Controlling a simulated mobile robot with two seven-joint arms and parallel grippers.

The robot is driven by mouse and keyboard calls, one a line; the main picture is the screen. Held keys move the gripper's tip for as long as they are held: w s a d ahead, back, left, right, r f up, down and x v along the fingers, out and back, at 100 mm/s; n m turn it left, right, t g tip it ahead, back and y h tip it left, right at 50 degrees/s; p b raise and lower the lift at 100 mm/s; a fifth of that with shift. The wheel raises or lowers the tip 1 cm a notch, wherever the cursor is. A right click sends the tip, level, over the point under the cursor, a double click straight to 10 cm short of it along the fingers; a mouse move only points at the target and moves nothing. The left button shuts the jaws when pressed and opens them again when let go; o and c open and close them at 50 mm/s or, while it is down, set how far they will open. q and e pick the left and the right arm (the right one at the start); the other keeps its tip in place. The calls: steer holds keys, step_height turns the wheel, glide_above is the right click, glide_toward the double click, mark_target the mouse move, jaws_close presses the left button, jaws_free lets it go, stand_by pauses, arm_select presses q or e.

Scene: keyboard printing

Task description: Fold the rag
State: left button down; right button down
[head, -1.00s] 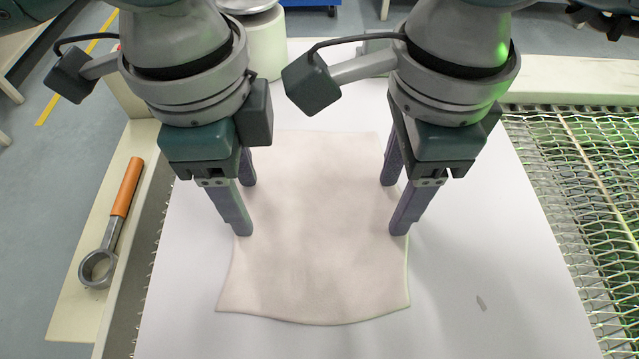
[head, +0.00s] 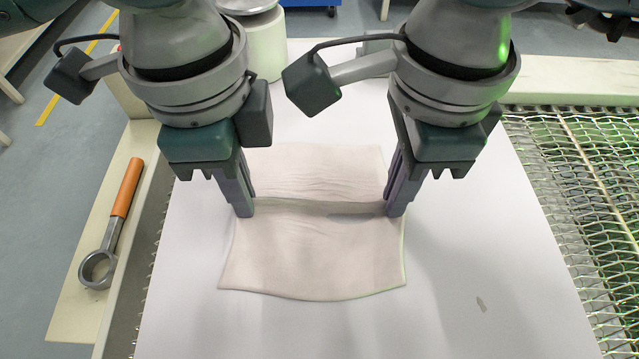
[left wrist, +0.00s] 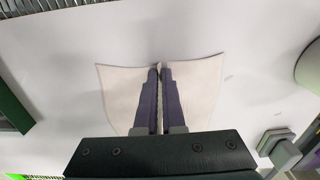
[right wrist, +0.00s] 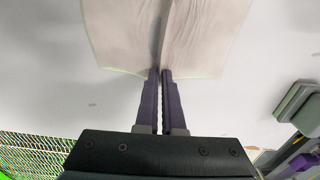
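The rag (head: 315,255) is a pale pinkish-white cloth lying on the white table sheet. A raised ridge runs across its middle between my two grippers, with wrinkles behind it. My left gripper (head: 243,212) is shut on the rag's left edge at the ridge. My right gripper (head: 395,212) is shut on the right edge at the same height. In the left wrist view the fingers (left wrist: 159,68) are closed together with the rag (left wrist: 200,85) on both sides. In the right wrist view the fingers (right wrist: 160,75) pinch the end of the ridge in the rag (right wrist: 205,35).
A ring-ended tool with an orange handle (head: 127,187) lies on a ledge at the left. A wire mesh conveyor (head: 590,200) runs along the right. A pale cylindrical container (head: 265,50) stands behind. The white sheet (head: 480,250) is clear around the rag.

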stand_by(0.8)
